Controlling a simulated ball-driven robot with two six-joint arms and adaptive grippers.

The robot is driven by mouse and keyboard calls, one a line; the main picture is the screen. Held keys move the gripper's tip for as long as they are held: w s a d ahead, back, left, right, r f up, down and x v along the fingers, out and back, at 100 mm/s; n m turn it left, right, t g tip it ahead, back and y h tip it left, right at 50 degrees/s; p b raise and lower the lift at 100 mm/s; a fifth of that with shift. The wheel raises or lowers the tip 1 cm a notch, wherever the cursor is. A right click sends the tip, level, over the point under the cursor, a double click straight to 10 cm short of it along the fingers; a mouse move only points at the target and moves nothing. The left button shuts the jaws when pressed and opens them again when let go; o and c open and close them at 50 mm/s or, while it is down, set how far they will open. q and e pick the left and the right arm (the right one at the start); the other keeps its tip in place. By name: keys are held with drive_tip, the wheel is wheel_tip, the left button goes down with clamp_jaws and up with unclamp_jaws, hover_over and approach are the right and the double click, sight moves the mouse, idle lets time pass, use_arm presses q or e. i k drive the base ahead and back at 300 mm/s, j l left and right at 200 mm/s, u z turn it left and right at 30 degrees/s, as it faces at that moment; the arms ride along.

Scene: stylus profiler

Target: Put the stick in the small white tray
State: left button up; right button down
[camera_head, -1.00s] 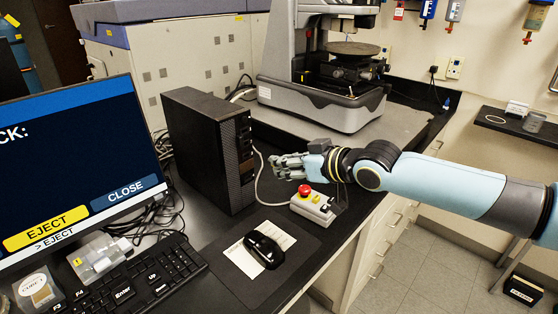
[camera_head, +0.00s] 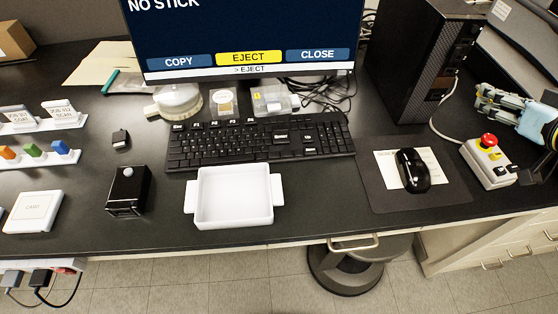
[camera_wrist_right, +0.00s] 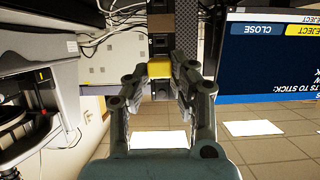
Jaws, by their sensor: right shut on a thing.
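The small white tray (camera_head: 234,190) sits empty near the front edge of the desk, in front of the keyboard. My right gripper (camera_head: 484,97) is at the right in the head view, beside the front of the black computer tower (camera_head: 418,60). In the right wrist view its fingers (camera_wrist_right: 160,75) are shut on a small yellow stick (camera_wrist_right: 160,68). The tower shows just beyond the stick; I cannot tell whether they touch. The stick cannot be made out in the head view. My left gripper is in neither view.
A control box with a red button (camera_head: 488,158) stands below my right gripper. A mouse (camera_head: 412,170) lies on a pad right of the tray. The keyboard (camera_head: 258,145), monitor (camera_head: 250,30) and a black box (camera_head: 128,190) surround the tray. The monitor reads "NO STICK".

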sight(244, 196)
drive_tip(key=k+j, duration=0.1)
drive_tip(key=j, duration=0.35)
drive_tip(key=k+j, duration=0.15)
drive_tip(key=j, duration=0.25)
drive_tip(key=k+j, duration=0.1)
drive_tip(key=j, duration=0.35)
drive_tip(key=k+j, duration=0.1)
drive_tip(key=j, duration=0.3)
drive_tip(key=k+j, duration=0.1)
drive_tip(key=j, duration=0.35)
